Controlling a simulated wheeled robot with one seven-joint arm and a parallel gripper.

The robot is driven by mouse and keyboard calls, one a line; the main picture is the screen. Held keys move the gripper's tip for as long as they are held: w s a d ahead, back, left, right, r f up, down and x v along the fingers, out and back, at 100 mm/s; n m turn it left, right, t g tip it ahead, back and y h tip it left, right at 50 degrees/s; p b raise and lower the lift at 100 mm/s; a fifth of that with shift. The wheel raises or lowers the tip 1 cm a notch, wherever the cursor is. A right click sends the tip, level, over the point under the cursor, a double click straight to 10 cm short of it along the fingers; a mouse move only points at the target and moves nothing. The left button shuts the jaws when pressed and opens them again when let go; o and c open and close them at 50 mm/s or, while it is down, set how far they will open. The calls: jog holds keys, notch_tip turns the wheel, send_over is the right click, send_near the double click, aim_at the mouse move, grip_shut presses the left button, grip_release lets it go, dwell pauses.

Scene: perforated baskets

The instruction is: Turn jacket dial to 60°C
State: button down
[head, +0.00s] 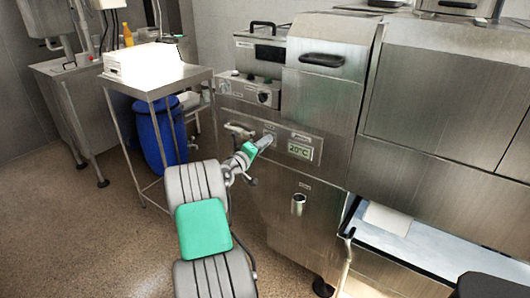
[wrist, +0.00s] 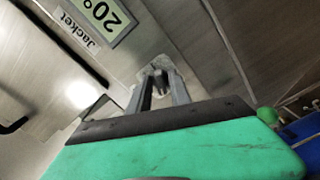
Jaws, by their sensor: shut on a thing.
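The jacket dial (wrist: 161,64) is a small grey knob on the steel front panel. In the wrist view it sits between the tips of my gripper (wrist: 160,82), which is shut on it. In the head view my gripper (head: 264,143) reaches the panel just left of the display and mostly hides the dial. The green display (head: 300,151) reads 20°C. In the wrist view the display (wrist: 98,14) shows partly, cut off at the top, above a "Jacket" label (wrist: 79,27). The dial's pointer or marks cannot be made out.
A lever handle (head: 238,130) sticks out of the panel left of my gripper. Another control box (head: 258,92) with a knob is above. A steel table (head: 158,85) with a white box and a blue barrel (head: 160,135) stand at the left. Floor is open at the front left.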

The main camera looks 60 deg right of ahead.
jog(key=shift+w+f+m+b, duration=0.1)
jog(key=shift+m+b, duration=3.05)
jog(key=shift+b, duration=1.35)
jog(key=shift+w+f+m+b, duration=0.1)
jog(key=shift+m+b, duration=3.05)
jog(key=shift+b, duration=1.3)
jog(key=shift+r, duration=0.15)
jog(key=c, duration=1.5)
grip_release()
jog(key=shift+o, duration=0.2)
jog(key=w+a+p, duration=0.1)
jog(key=a, duration=0.6)
jog(key=shift+a, duration=0.35)
